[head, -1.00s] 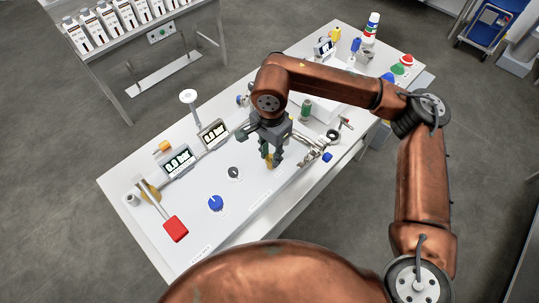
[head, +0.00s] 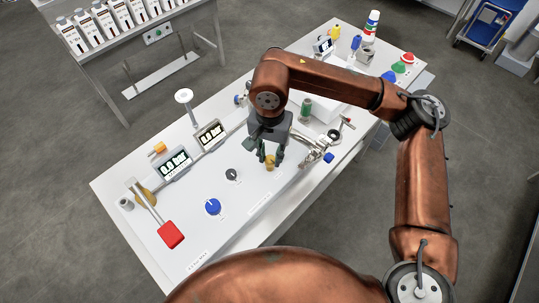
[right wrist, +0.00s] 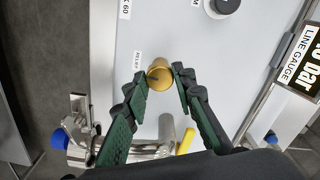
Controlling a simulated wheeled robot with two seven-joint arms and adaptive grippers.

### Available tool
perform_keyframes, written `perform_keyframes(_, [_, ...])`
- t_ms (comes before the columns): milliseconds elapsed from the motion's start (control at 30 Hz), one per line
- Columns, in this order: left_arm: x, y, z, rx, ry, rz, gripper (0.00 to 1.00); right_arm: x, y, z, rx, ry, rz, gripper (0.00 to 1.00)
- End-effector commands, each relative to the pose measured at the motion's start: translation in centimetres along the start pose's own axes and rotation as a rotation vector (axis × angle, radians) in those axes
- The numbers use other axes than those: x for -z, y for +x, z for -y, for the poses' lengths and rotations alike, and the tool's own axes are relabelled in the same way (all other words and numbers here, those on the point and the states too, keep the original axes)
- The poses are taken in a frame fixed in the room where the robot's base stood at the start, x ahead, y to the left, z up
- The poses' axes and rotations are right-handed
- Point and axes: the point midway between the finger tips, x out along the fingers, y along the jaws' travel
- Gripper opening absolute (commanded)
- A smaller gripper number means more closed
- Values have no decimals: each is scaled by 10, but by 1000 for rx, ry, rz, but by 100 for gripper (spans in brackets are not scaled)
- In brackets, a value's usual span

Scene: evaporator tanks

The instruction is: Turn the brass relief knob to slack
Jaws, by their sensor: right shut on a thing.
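The brass relief knob (head: 270,162) stands on the white panel of the bench, at its front middle. In the right wrist view the knob (right wrist: 159,74) is round and gold, with a dark mark on its face, next to a printed RELIEF label (right wrist: 138,62). My right gripper (right wrist: 158,80) points at the panel, with one green-padded fingertip on each side of the knob, shut on it. It also shows in the head view (head: 271,157). The fingers partly cover the knob there. My left gripper is not in view.
A black knob (head: 232,174) and a blue knob (head: 213,206) sit to the left. Metal pipework with a valve (head: 313,150) lies close right of the gripper.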

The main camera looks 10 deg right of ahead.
Motion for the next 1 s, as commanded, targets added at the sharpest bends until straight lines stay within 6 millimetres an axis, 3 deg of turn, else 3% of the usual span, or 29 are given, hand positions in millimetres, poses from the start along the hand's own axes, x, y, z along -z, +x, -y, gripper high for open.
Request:
perform_keyframes(200, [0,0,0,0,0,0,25,3,-3,1,6,6,-8,0])
perform_keyframes(233, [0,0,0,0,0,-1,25,3,-3,1,6,6,-8,25])
perform_keyframes(467, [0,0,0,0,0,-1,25,2,-2,1,4,4,-4,41])
perform_keyframes(800, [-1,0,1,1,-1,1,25,1,-3,0,2,3,-2,42])
perform_keyframes(1000, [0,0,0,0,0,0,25,1,-30,1,4,3,-4,42])
